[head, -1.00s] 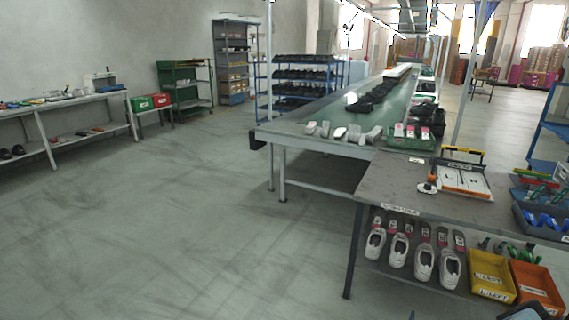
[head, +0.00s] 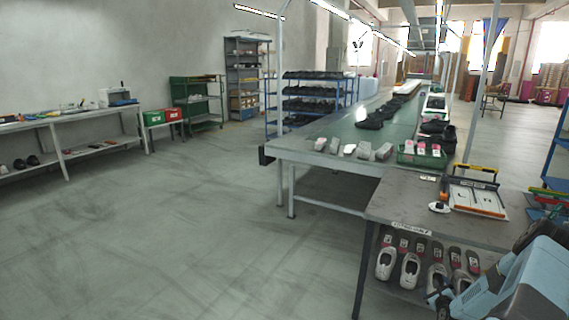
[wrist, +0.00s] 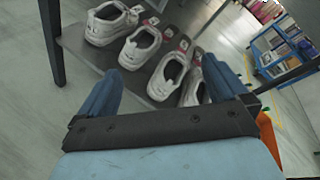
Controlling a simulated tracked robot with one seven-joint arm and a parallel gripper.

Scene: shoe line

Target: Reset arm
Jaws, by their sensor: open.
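My gripper (head: 452,288) is at the lower right in the head view, beside the lower shelf of the near workbench (head: 395,200). In the wrist view my gripper (wrist: 161,68) shows two blue fingers spread apart, with nothing held between them. White shoes (head: 410,270) stand in a row on the lower shelf, and my arm hides part of the row. In the wrist view the white shoes (wrist: 140,46) lie beyond the fingertips. I cannot tell how far they are from the fingers.
A long green-topped line (head: 330,137) with grey pieces (head: 363,150), dark shoes and a green crate (head: 422,160) runs behind the bench. An orange-and-white fixture (head: 476,196) sits on the bench. A side table (head: 95,112) stands along the left wall. The floor between is clear.

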